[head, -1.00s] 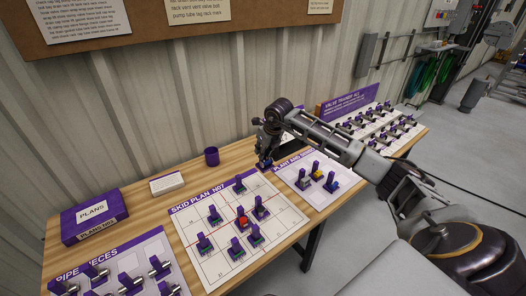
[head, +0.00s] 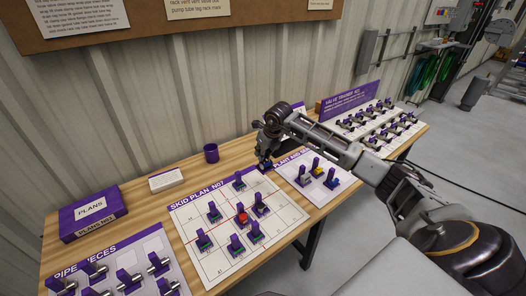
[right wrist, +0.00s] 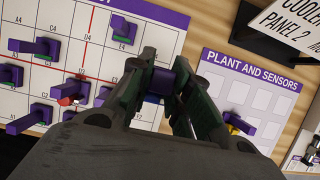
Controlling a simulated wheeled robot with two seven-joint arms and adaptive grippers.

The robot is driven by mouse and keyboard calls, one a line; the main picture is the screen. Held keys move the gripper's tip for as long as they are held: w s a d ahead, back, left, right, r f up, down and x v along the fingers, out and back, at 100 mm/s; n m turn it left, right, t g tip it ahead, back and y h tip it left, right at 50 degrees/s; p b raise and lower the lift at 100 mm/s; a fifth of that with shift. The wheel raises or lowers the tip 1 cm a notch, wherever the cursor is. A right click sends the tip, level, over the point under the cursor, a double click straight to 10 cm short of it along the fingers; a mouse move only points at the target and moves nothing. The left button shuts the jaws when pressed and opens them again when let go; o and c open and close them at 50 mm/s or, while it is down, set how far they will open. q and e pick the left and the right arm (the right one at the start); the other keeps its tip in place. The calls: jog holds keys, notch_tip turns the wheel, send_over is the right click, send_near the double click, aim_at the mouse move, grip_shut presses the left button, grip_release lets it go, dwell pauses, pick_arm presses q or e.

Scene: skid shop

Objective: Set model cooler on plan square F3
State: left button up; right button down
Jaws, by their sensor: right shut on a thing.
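My right gripper (head: 264,161) is shut on a small purple-handled piece, which shows between the fingers in the right wrist view (right wrist: 182,68). Its lower part is mostly hidden, so I cannot tell if it is the model cooler. The gripper is low, by the upper right corner of the plan board (head: 185,211) and the left edge of the plant and sensors tray (head: 323,197). The F3 label cannot be read; the finger covers part of the board's right side in the wrist view. My left gripper is not in view.
Several purple-handled pieces, one with a red part (head: 242,218), stand on the plan. The plant and sensors tray holds more. A purple cup (head: 211,153), a plans box (head: 92,213) and a pipe pieces tray (head: 110,258) are on the bench. A panel sign (right wrist: 285,25) stands behind.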

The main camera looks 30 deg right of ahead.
aim_at(263, 167)
jog(key=shift+f+b, duration=0.7)
jog(key=shift+f, duration=0.5)
dwell(0.3)
jog(key=shift+f+b, duration=0.15)
jog(key=shift+b, duration=0.2)
jog(key=shift+f+b, duration=1.75)
jog(key=shift+f, duration=0.8)
jog(key=shift+f, duration=0.2)
jog(key=shift+f+b, duration=1.35)
jog(key=shift+f, duration=0.3)
